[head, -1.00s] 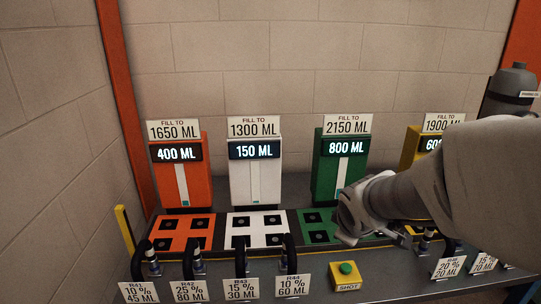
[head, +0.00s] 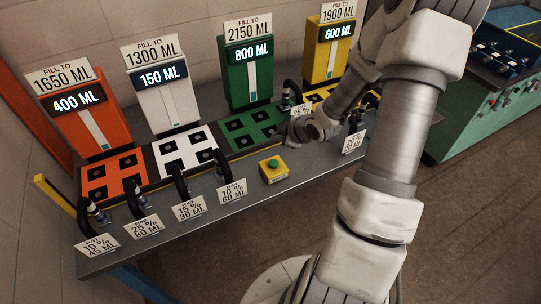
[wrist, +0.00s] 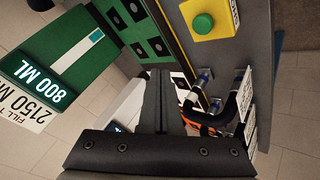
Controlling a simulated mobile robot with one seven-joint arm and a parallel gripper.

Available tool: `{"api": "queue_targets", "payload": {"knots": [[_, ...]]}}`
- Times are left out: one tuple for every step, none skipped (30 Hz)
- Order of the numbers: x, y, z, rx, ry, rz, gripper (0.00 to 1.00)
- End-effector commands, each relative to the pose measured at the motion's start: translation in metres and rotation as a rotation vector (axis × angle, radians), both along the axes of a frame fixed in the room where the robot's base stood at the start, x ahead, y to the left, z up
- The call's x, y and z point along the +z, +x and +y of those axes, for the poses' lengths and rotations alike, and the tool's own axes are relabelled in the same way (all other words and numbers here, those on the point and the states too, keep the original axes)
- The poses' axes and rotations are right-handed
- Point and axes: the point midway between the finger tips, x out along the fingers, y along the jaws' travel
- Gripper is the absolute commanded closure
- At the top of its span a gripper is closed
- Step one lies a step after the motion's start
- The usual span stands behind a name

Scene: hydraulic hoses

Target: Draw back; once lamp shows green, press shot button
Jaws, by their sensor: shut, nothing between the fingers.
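The shot button is a green dome (head: 273,163) on a yellow box (head: 273,176) at the bench's front edge. The green dome also shows in the wrist view (wrist: 203,24), at the top right. I cannot make out a separate lamp. My gripper (head: 283,133) is shut and empty, behind and slightly right of the button, close to the green pad (head: 252,132). Its fingers (wrist: 160,78) lie together in the wrist view, apart from the button. The green tank (head: 249,77) reads 800 ML under a sign saying fill to 2150 ML.
An orange tank (head: 91,121) reads 400 ML, a white tank (head: 166,103) 150 ML and a yellow tank (head: 333,52) 600 ML. Several black hoses with tags (head: 142,227) line the bench front. A teal machine (head: 470,125) stands right, beyond open floor.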

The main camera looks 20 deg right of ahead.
Motion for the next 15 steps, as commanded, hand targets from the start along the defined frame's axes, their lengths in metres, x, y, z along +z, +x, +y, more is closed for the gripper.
{"api": "queue_targets", "payload": {"knots": [[0.0003,-0.0004,-0.0014,-0.001,0.012,-0.008,1.0],[-0.0005,-0.0005,-0.0015,0.001,0.017,-0.011,1.0],[-0.001,-0.0003,-0.0016,0.003,0.02,-0.016,1.0],[-0.0013,-0.0001,-0.0017,0.005,0.022,-0.019,1.0],[-0.0015,0.0,-0.0018,0.005,0.024,-0.022,1.0],[-0.0019,0.0,-0.0018,0.006,0.026,-0.024,1.0],[-0.0021,0.0,-0.0019,0.006,0.026,-0.024,1.0],[-0.0022,0.0,-0.0019,0.006,0.026,-0.025,1.0],[-0.0023,0.0001,-0.0019,0.006,0.025,-0.025,1.0],[-0.0023,0.0,-0.0019,0.006,0.025,-0.025,1.0],[-0.0023,0.0,-0.0019,0.006,0.025,-0.025,1.0],[-0.0023,0.0,-0.0019,0.006,0.025,-0.024,1.0],[-0.0023,0.0001,-0.0019,0.006,0.025,-0.024,1.0],[-0.0023,0.0001,-0.0019,0.006,0.025,-0.024,1.0],[-0.0024,0.0001,-0.0019,0.006,0.024,-0.023,1.0]]}}
